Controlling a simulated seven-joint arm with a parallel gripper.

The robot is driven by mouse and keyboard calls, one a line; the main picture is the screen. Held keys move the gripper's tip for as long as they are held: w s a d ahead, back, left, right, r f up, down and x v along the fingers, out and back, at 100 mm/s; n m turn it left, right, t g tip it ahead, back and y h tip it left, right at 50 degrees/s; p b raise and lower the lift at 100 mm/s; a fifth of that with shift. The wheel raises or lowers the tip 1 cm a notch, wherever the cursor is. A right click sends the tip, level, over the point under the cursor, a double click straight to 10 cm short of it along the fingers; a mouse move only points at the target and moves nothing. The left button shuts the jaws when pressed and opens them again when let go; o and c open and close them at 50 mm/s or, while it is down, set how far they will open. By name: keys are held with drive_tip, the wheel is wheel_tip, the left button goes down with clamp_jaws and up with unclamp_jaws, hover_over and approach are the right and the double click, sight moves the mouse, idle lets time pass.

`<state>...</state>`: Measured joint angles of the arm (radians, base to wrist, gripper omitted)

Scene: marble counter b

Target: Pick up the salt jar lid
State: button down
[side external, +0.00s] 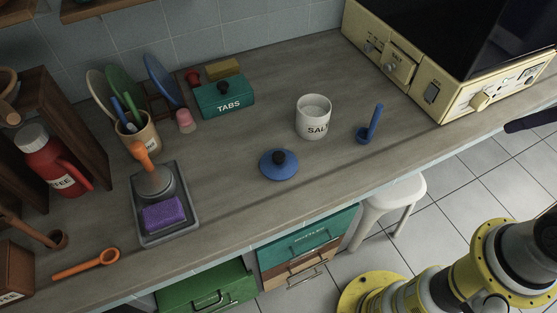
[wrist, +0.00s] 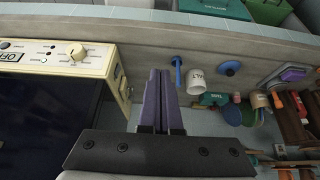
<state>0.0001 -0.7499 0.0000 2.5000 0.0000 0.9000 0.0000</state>
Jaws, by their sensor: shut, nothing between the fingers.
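The salt jar lid (side external: 279,165) is blue with a dark round knob and lies on the counter, knob up, in front of the salt jar (side external: 313,117). The jar is white, upright and uncovered, with pale contents. In the wrist view, turned about, the lid (wrist: 229,68) is small and lies beside the jar (wrist: 200,80). My gripper (wrist: 160,73) has its two purple fingers together, shut and empty, well away from the lid. In the side view only its dark finger ends (side external: 511,127) show at the right edge, right of the counter.
A blue scoop (side external: 371,126) stands right of the jar. A cream microwave (side external: 455,92) fills the back right. A teal TABS box (side external: 224,99), a utensil pot (side external: 138,135) and a grey tray (side external: 183,235) with a purple sponge are to the left. Counter around the lid is clear.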

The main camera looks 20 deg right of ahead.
idle(0.3)
drive_tip(key=shift+c, duration=2.2)
unclamp_jaws()
